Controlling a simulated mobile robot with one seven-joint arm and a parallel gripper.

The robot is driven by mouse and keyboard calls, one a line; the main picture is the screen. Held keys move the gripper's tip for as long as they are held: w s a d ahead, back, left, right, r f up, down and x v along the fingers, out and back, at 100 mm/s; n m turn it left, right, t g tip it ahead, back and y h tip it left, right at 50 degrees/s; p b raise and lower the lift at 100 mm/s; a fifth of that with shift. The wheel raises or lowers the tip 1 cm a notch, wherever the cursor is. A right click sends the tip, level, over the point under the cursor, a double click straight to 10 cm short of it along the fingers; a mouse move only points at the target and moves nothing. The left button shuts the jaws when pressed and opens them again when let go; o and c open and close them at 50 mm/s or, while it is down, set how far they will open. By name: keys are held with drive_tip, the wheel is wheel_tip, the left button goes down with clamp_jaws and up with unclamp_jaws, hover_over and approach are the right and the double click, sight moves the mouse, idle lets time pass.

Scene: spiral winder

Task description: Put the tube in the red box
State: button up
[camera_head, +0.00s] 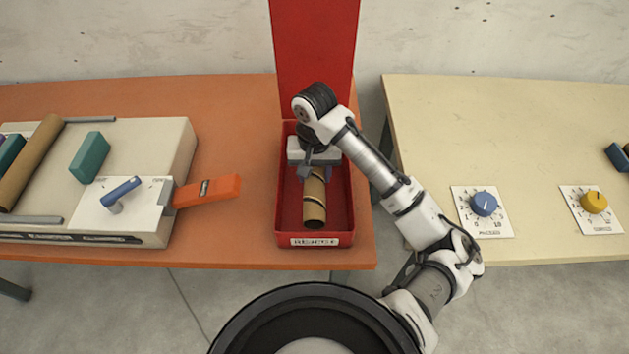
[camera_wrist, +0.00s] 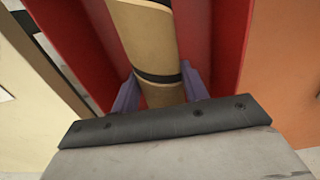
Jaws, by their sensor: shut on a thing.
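The tube (camera_head: 314,207) is brown with dark spiral bands. It is within the outline of the red box (camera_head: 285,215) in the head view, lengthwise between the box's side walls. My gripper (camera_head: 314,172) is above the box, with its fingers on either side of the tube. In the wrist view the tube (camera_wrist: 150,45) runs up the picture between two purple fingertips (camera_wrist: 160,92), with red box walls on both sides. My gripper is shut on the tube. I cannot tell whether the tube touches the box floor. The tube's far end is hidden under my gripper in the head view.
The box's red lid (camera_head: 313,50) stands upright behind it. A winder (camera_head: 150,160) with a blue lever (camera_head: 122,190), an orange handle (camera_head: 208,190) and another brown tube (camera_head: 30,160) stands left on the orange table (camera_head: 230,110). A cream table (camera_head: 500,130) with dials is at right.

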sight(315, 170)
drive_tip(key=shift+f, duration=1.95)
drive_tip(key=shift+f, duration=0.15)
drive_tip(key=o, duration=1)
wheel_tip(315, 170, up, 12)
drive_tip(key=shift+r, duration=0.2)
